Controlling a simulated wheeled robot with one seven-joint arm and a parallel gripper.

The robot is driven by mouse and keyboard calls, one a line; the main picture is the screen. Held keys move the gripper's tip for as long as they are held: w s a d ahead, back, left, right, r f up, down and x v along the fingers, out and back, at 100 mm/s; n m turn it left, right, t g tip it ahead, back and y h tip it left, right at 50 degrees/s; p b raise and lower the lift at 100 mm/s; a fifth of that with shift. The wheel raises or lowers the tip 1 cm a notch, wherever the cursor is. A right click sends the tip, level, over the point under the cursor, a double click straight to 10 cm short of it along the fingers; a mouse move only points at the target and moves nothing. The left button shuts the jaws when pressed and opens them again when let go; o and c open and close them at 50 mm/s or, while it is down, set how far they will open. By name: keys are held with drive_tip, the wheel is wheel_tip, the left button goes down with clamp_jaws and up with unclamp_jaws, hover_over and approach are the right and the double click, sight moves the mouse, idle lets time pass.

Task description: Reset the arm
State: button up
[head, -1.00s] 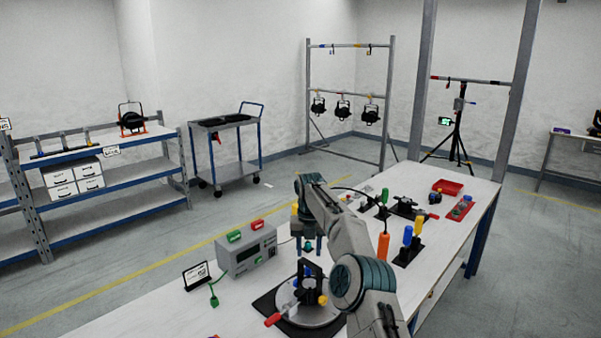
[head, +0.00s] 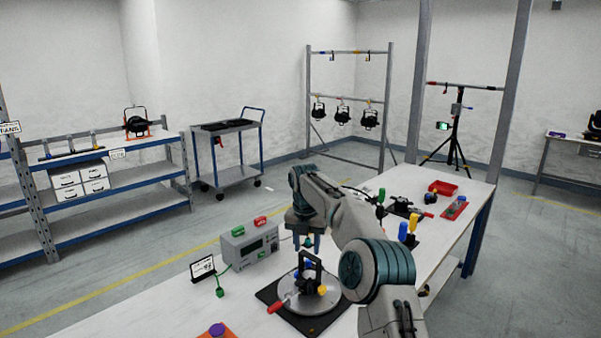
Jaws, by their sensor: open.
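My arm reaches over the white workbench (head: 140,316) from the lower right. My gripper (head: 308,246) points down, open and empty, with its teal fingertips apart. It hangs just above and behind a black upright bracket fixture (head: 317,268) on a round grey turntable (head: 304,304). Whether a fingertip touches the bracket I cannot tell. The turntable has a red handle (head: 276,306) and a yellow knob (head: 322,290), and sits on a dark mat. My forearm hides part of the bench's middle.
A grey box with red and green blocks (head: 249,245) stands left of my gripper, beside a small sign (head: 202,268). Blue and yellow-handled tools (head: 408,232), a red tray (head: 443,188) and clamps lie at the far right. Shelves (head: 110,190) and a cart (head: 228,155) stand beyond the bench.

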drive_tip(key=s+d+r+m+t, duration=0.1)
drive_tip(key=s+d+r+m, duration=0.3)
drive_tip(key=s+m, duration=0.5)
drive_tip(key=s+d+r+m, duration=0.2)
drive_tip(key=s+r+m, duration=0.4)
drive_tip(key=s, duration=0.5)
drive_tip(key=s+d+f+m, duration=0.2)
drive_tip(key=s+m, duration=0.4)
drive_tip(key=s, duration=0.2)
drive_tip(key=s+d+f+m+t, duration=0.1)
drive_tip(key=s+d+f+m, duration=0.1)
drive_tip(key=s+m, duration=0.3)
drive_tip(key=s+d+f+m, duration=0.3)
drive_tip(key=s+m, duration=0.3)
drive_tip(key=s, duration=0.5)
drive_tip(key=shift+d+m, duration=0.15)
drive_tip(key=shift+m, duration=0.15)
